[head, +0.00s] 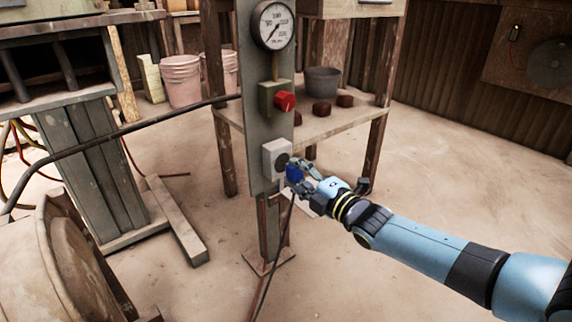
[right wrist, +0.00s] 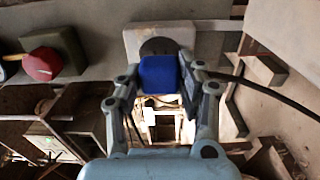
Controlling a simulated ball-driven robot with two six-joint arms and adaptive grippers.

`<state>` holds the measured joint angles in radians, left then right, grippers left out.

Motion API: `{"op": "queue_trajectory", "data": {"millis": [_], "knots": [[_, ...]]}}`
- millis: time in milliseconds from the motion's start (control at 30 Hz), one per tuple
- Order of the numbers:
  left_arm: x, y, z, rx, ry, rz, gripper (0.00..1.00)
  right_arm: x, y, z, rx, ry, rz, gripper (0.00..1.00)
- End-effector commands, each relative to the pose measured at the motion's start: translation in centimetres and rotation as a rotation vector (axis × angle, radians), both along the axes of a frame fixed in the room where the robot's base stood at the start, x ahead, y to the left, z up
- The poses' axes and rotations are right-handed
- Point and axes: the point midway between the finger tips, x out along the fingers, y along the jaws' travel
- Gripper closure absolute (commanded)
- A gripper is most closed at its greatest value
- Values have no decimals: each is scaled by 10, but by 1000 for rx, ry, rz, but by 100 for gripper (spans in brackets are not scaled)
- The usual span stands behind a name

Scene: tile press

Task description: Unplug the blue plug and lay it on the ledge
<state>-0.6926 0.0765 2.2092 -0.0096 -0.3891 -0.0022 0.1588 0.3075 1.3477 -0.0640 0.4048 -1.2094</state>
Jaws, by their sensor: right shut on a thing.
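The blue plug (head: 294,174) is at the pale socket box (head: 271,149) on the grey post. My right gripper (head: 303,171) is shut on the plug, with a finger on each side of it. In the right wrist view the blue plug (right wrist: 159,74) sits between the fingertips, in front of the dark round socket face (right wrist: 158,46). I cannot tell whether its pins are still in the socket. A dark cable (head: 285,220) hangs below the plug. A pale flat piece (head: 300,196) shows below the gripper, partly hidden; I cannot tell if it is the ledge. My left gripper is out of view.
A red knob (head: 285,101) and a round gauge (head: 273,25) are on the post above the socket. A wooden shelf (head: 345,121) behind holds a grey bucket (head: 322,81) and several dark blocks. Another dark cable (head: 150,124) crosses at the left. The floor at right is clear.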

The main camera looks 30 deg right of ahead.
Motion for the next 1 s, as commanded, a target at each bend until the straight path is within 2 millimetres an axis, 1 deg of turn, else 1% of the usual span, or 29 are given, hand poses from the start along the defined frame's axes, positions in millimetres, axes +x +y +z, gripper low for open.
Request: {"op": "queue_trajectory", "data": {"millis": [600,1000], "knots": [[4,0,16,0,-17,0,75,-25,-2,1,0,-1,1,100],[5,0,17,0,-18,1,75,-28,-2,0,1,0,0,100]]}}
